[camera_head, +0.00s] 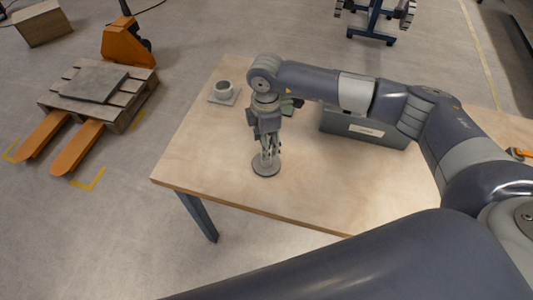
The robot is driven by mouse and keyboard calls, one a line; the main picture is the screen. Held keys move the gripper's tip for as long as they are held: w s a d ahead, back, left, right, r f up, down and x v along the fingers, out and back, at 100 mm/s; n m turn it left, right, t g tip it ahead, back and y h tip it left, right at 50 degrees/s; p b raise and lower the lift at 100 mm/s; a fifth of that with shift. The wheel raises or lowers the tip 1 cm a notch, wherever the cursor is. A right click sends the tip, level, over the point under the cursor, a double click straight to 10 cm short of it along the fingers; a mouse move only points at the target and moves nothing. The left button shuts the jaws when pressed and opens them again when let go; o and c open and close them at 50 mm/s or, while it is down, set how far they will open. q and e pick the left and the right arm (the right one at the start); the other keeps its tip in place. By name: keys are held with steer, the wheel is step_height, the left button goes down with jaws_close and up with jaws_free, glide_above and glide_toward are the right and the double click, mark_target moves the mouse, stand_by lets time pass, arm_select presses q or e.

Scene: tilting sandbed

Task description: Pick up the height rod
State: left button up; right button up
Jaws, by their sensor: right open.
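My right gripper (268,152) points straight down over the wooden table, near its front left part. Its jaws are open. A small round grey disc (265,172) lies on the table directly below the fingertips. It looks like the foot of an upright thing, perhaps the height rod, but the fingers hide most of what stands above it. I cannot tell whether the fingers touch it. My left gripper is not in view.
The table (215,150) has free room left of the gripper. A grey box with a label (350,128) stands behind my right arm. An orange pallet truck (127,41) stands on the floor at left.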

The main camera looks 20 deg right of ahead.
steer(key=shift+f, duration=0.25)
jaws_close()
steer(key=shift+w+r, duration=0.1)
steer(key=shift+r, duration=0.1)
